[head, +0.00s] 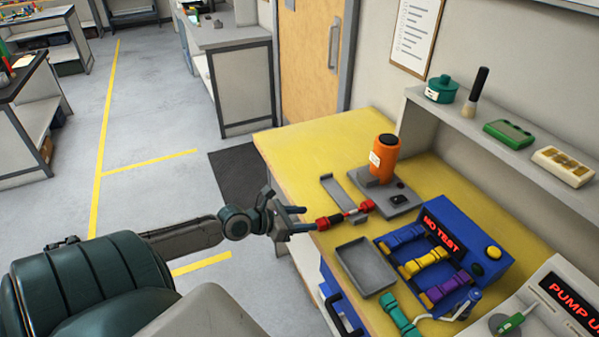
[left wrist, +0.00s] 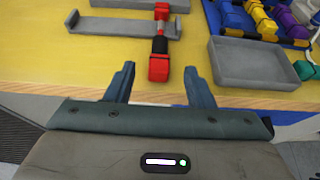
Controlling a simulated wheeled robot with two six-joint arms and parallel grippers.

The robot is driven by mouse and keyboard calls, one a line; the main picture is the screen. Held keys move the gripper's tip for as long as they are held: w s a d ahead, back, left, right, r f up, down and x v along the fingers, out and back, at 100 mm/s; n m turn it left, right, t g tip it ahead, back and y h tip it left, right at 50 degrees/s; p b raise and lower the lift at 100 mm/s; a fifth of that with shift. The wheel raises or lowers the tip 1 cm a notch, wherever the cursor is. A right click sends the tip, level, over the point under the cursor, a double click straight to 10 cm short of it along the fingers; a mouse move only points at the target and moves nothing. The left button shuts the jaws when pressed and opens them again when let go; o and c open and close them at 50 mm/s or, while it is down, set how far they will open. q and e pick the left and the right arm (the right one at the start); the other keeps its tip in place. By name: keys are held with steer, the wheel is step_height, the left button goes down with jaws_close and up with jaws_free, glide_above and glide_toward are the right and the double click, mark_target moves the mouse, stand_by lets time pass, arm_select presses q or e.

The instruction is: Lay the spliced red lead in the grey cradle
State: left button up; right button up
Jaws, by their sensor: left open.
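The spliced red lead (head: 330,220) has red ends and a black middle; it also shows in the left wrist view (left wrist: 159,45). It lies crosswise over one end of the long grey cradle (head: 338,190), not along it. The cradle, a shallow trough with raised ends, is also in the left wrist view (left wrist: 115,28). I cannot tell whether the lead touches it. My left gripper (head: 301,218) is open and empty at the table edge. In the left wrist view its fingertips (left wrist: 160,78) stand either side of the lead's near red end. My right gripper is not in view.
A grey tray (head: 352,249) lies to the right, beside a blue stand (head: 494,254) reading NO TEST with several coloured connectors. An orange canister (head: 385,158) stands on a grey base behind the lead. The yellow tabletop (head: 300,150) is clear at the far left.

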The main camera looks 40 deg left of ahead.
arm_select(q)
steer(key=shift+s+a+r, duration=0.15)
steer(key=shift+s+r, duration=0.05)
steer(key=shift+s, duration=0.2)
